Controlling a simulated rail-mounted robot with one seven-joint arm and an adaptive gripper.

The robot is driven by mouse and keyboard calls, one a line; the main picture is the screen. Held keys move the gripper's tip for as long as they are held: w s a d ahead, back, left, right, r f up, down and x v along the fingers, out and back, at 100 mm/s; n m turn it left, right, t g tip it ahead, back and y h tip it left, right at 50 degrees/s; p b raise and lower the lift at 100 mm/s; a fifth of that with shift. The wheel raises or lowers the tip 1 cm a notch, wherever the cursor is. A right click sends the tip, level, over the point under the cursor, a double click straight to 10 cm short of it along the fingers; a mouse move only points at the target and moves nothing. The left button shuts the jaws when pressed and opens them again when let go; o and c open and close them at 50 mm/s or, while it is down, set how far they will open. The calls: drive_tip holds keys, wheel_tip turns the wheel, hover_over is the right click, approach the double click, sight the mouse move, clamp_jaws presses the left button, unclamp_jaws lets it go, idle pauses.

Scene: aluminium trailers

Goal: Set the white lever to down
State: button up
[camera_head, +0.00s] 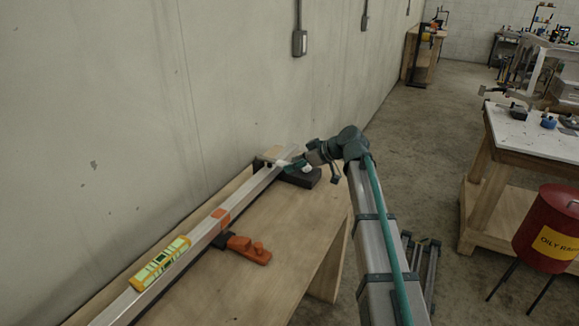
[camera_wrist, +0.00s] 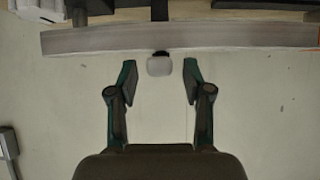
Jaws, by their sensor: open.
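The white lever end (camera_wrist: 160,66) is a small rounded white block on a short dark stem, beside the long edge of the aluminium beam (camera_wrist: 90,41) in the wrist view. My gripper (camera_wrist: 159,78) is open, with one finger on each side of the white block and visible gaps between. In the head view my gripper (camera_head: 296,164) is at the far end of the aluminium beam (camera_head: 196,241), near a black block (camera_head: 306,179). A small white piece (camera_head: 306,169) shows there, partly hidden by my gripper. I cannot tell the lever's up or down setting.
The beam lies along a wooden bench (camera_head: 225,283) close to the concrete wall (camera_head: 110,110). An orange clamp (camera_head: 250,250) and a yellow level (camera_head: 160,263) are nearer along it. A red oily-rag bin (camera_head: 548,225) and another table (camera_head: 530,145) stand to the right.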

drive_tip(key=v, duration=0.9)
drive_tip(key=shift+d, duration=0.15)
drive_tip(key=shift+s+r, duration=0.1)
drive_tip(key=shift+r, duration=0.1)
